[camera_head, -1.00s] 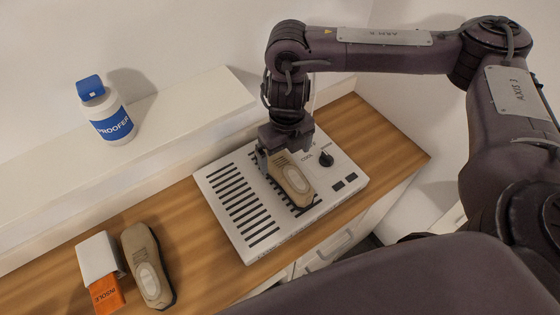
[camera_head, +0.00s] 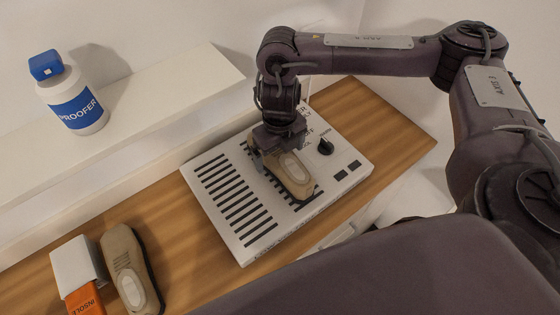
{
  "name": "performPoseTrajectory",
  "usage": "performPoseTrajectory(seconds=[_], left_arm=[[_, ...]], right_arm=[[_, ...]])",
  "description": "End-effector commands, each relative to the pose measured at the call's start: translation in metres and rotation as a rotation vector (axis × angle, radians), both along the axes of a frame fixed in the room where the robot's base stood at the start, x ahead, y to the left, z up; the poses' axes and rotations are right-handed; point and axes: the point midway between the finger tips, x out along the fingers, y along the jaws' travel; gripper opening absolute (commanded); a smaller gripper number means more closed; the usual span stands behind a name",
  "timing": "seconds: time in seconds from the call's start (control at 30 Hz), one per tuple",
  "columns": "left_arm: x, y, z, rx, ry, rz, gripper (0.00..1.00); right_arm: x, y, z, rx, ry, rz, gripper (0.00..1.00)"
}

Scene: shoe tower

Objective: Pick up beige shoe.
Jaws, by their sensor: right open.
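One beige shoe (camera_head: 290,174) lies on the white slotted device (camera_head: 228,226) with a black knob. My right gripper (camera_head: 262,160) is over the rear end of this shoe, pointing down, with a finger beside the shoe. The jaws are open, and part of the shoe's rear is hidden behind them. A second beige shoe (camera_head: 130,270) lies on the wooden counter at the lower left, apart from any gripper. My left gripper is not in view.
An orange and white insole box (camera_head: 78,268) stands left of the second shoe. A blue and white proofer bottle (camera_head: 76,102) stands on the white ledge (camera_head: 160,112) behind. The wooden counter (camera_head: 190,255) is bare between the second shoe and the device.

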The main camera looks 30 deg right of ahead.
Motion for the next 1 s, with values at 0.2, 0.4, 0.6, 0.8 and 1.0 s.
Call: performPoseTrajectory(seconds=[0.2, 0.4, 0.6, 0.8, 1.0], left_arm=[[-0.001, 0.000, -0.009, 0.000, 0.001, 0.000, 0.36], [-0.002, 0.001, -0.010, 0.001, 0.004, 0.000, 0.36], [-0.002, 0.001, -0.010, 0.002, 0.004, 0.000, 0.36], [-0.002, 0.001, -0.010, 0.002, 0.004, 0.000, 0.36], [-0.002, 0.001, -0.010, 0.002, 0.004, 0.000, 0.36]], right_arm=[[-0.002, 0.000, -0.032, 0.001, 0.003, 0.000, 0.95], [-0.002, 0.000, -0.036, 0.000, 0.001, 0.000, 0.95], [-0.002, 0.000, -0.036, 0.000, 0.001, 0.000, 0.87], [-0.002, 0.000, -0.036, 0.000, 0.001, 0.000, 0.61], [-0.001, 0.000, -0.035, 0.000, 0.000, 0.000, 0.38]])
